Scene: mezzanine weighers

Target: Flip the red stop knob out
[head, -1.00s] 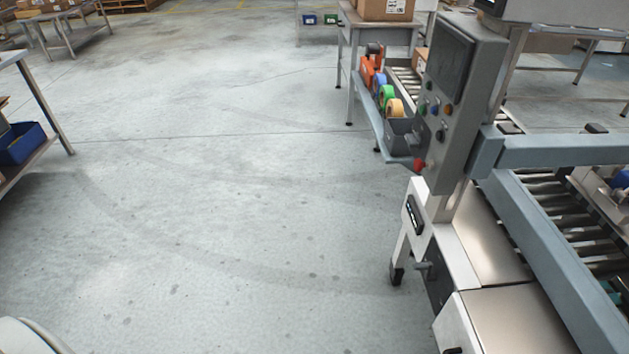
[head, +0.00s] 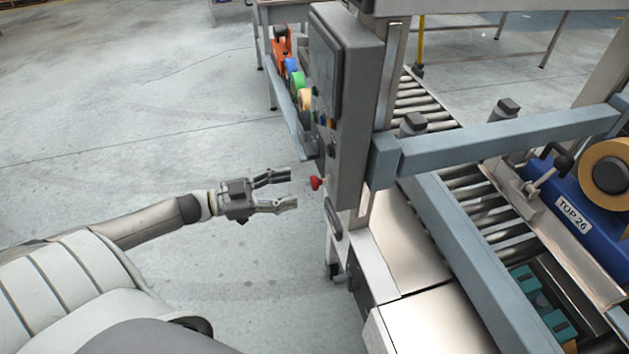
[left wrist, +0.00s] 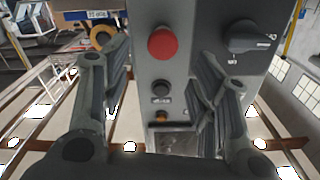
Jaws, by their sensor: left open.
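The red stop knob (head: 316,183) sticks out from the lower part of the grey control box (head: 345,95) on the machine. In the left wrist view the red knob (left wrist: 162,43) is a round mushroom head on the grey panel, between and beyond my fingers. My left gripper (head: 294,190) is open and empty, a little left of the knob and apart from it, its fingers pointing at the panel. It also shows in the left wrist view (left wrist: 165,90). My right gripper is not in view.
A black rotary switch (left wrist: 248,37) and a dark button (left wrist: 161,88) sit near the red knob. A blue-grey rail (head: 500,140) and roller conveyor lie to the right. Tape rolls (head: 303,98) stand on a shelf behind the box. The floor at left is clear.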

